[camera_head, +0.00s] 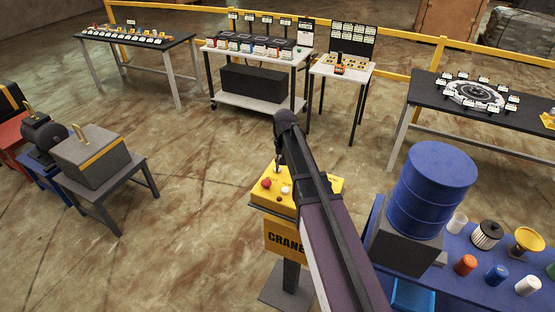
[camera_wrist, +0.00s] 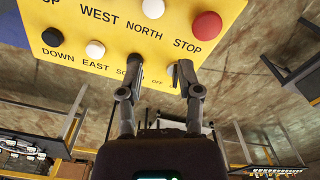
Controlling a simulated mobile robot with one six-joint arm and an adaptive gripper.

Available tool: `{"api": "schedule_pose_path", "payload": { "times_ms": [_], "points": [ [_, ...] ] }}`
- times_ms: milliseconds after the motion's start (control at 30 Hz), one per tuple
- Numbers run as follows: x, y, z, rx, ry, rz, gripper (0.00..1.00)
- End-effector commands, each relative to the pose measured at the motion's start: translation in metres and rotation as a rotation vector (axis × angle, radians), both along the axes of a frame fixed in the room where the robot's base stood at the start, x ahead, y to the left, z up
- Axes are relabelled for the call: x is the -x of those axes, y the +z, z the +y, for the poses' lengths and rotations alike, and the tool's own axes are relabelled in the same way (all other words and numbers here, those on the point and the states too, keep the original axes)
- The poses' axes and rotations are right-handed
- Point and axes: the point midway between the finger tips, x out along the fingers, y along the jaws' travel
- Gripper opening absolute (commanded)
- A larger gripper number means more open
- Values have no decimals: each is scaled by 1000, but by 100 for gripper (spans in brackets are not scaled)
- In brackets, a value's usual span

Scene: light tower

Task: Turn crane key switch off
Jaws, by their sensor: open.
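The yellow crane control box (camera_head: 327,183) stands on a post. My gripper (camera_head: 279,168) is over its top face, pointing down. In the wrist view the yellow panel (camera_wrist: 108,22) carries a red STOP button (camera_wrist: 207,25), a white button (camera_wrist: 95,49) by EAST and a black button (camera_wrist: 52,36) by DOWN. My gripper (camera_wrist: 160,74) is open, its two fingertips at the panel's lower edge near a small OFF label. A small dark part (camera_wrist: 174,76), perhaps the key switch, shows just beside the right fingertip. The fingers partly hide this area, and I cannot tell whether they touch it.
A grey case (camera_head: 92,157) sits on a low stand at left. Tables and a yellow rail are at the back. Floor left of the box is clear.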

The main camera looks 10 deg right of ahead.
Motion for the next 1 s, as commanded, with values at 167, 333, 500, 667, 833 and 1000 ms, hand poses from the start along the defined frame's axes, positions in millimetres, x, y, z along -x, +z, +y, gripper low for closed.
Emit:
{"api": "schedule_pose_path", "payload": {
  "times_ms": [167,333,500,667,833,1000],
  "points": [
    [-58,29,5,0,-41,0,46],
    [-85,40,7,0,-68,0,46],
    [-93,43,8,0,-78,0,46],
    [-92,42,8,0,-78,0,46],
    [-92,42,8,0,-78,0,46],
    [-92,39,8,0,-78,0,46]
  ]
}}
